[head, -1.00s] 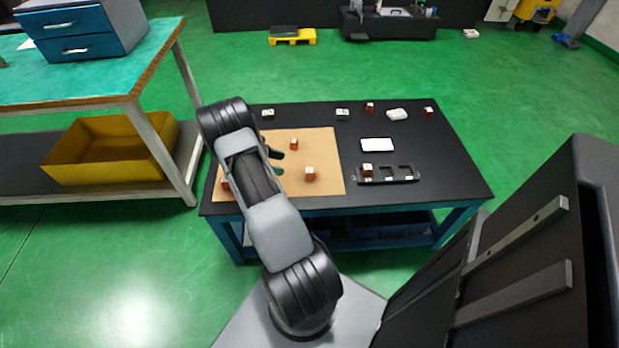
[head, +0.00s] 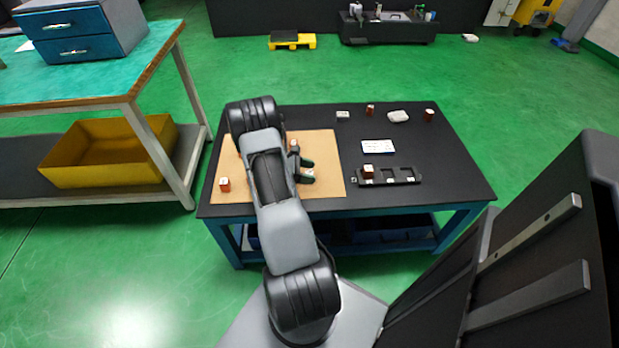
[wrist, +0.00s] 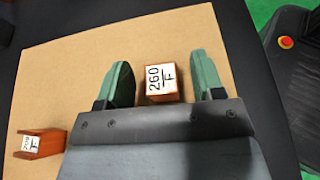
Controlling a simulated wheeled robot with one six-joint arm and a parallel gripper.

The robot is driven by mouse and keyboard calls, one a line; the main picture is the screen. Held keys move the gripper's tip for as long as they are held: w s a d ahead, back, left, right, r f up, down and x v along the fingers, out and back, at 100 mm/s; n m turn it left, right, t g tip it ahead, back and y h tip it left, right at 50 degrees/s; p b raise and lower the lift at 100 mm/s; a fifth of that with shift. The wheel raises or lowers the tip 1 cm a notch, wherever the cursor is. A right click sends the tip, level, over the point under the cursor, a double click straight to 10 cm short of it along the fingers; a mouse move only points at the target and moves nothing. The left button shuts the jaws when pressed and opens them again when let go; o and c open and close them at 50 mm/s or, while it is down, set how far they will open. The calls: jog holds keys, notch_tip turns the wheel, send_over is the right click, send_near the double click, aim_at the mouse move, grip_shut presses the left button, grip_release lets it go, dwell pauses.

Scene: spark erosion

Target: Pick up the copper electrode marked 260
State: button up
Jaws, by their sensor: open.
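The copper electrode marked 260 (wrist: 162,83) stands on the tan mat, its white top label reading "260 F" in the wrist view. My gripper (wrist: 166,82) is open above it, with one green finger on each side and a gap showing at both sides. In the head view my gripper (head: 307,172) is over the right part of the mat, and the electrode there is mostly hidden by the fingers. A second copper electrode (wrist: 39,144) lies at the lower left of the wrist view; its label is hard to read.
The tan mat (head: 334,186) covers the table's left part. Another electrode (head: 225,185) is at its left. A black holder (head: 403,175) with one electrode (head: 368,171) is to the right, below a white card (head: 377,146). Two electrodes stand farther back.

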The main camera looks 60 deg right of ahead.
jog(key=shift+s+d+f, duration=0.3)
jog(key=shift+s+d, duration=0.05)
jog(key=shift+s, duration=0.2)
jog(key=shift+c, duration=0.2)
grip_shut()
jog(key=shift+r, duration=0.15)
